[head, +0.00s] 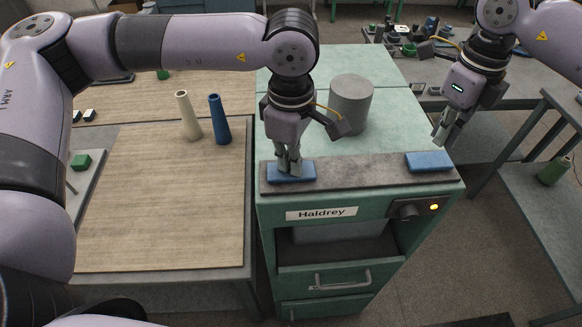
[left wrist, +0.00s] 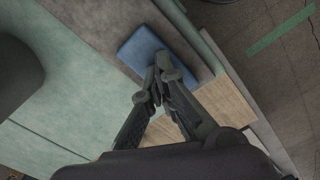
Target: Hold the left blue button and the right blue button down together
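The left blue button (head: 291,172) lies on the grey strip at the front of the green cabinet. My left gripper (head: 290,171) points down over it, fingertips at its top; I cannot tell whether they touch it or press it. The right blue button (head: 429,161) is uncovered at the strip's right end. My right gripper (head: 443,138) is above and behind it, apart from it, with its fingers close together; its closure is unclear.
A grey cylinder (head: 351,103) stands on the cabinet top behind the strip. A cream cone (head: 188,116) and a blue cone (head: 220,120) stand on the wooden table at left. A knob (head: 405,211) and a lit yellow lamp (head: 434,207) are on the cabinet front.

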